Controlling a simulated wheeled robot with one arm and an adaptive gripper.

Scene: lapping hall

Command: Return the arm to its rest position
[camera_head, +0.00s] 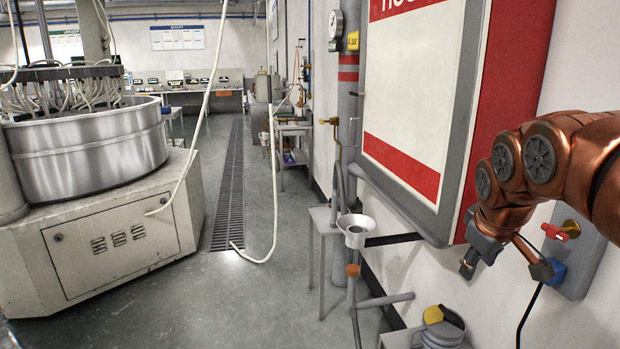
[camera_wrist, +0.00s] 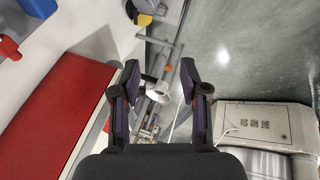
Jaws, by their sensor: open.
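My copper-coloured arm (camera_head: 572,165) reaches in from the right edge of the head view, in front of the wall and the red-edged board. My gripper (camera_head: 507,268) hangs at its end near the board's lower right corner, pointing down. In the wrist view my gripper (camera_wrist: 158,80) shows two dark fingers spread apart with nothing between them. Beyond the fingers, well below, a white funnel (camera_wrist: 158,92) shows. No object is held.
The red-and-white board (camera_head: 415,95) is close to my arm. A red-handled switch box (camera_head: 578,258) with a blue plug is beside the gripper. A funnel (camera_head: 357,229) stands on piping below the board. A large lapping machine (camera_head: 90,150) stands left. Grey floor between is mostly clear, with a hose.

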